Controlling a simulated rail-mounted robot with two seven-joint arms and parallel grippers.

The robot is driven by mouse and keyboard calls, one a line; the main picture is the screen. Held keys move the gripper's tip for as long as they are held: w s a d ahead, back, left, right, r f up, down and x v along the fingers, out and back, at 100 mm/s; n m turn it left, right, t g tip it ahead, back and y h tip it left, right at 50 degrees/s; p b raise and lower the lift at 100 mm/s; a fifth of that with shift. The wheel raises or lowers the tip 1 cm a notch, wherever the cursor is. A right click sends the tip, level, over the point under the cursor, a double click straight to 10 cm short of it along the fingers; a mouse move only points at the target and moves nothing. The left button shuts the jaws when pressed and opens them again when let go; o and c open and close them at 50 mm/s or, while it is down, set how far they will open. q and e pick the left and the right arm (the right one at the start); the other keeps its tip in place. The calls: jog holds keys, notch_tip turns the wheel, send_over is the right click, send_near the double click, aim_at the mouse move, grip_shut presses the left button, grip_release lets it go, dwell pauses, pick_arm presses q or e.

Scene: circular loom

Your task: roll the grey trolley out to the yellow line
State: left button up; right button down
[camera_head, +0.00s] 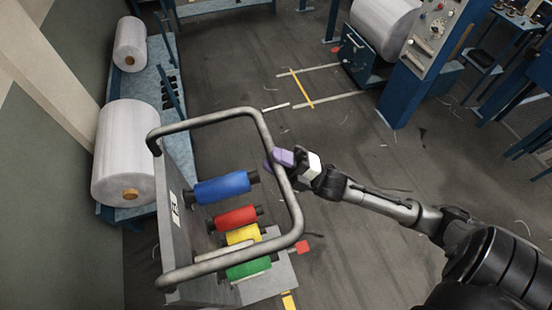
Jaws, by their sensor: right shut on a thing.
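The grey trolley (172,222) stands at the lower left, with a tubular handle frame (255,112) around its top. It carries a blue roll (222,187), a red roll (236,219), a yellow roll (243,235) and a green roll (248,263). My right gripper (283,160) is shut on the right-hand bar of the handle frame. A yellow line (302,88) lies on the floor up ahead, between white corner marks, apart from the trolley. Another bit of yellow (288,301) shows on the floor beside the trolley's near end. My left gripper is not in view.
A blue rack (150,95) with large white rolls (125,150) stands along the left wall, close to the trolley. A blue machine with a control panel (430,40) stands at the upper right. The floor between them is mostly clear.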

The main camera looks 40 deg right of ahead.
dwell(0.4)
jog(key=w+a, duration=0.4)
jog(key=a, duration=0.4)
jog(key=shift+w+a, duration=0.15)
jog(key=shift+a, duration=0.05)
jog(key=c, duration=0.9)
grip_release()
jog(key=b+v, duration=0.5)
jog(key=v, duration=0.9)
jog(key=shift+r, duration=0.1)
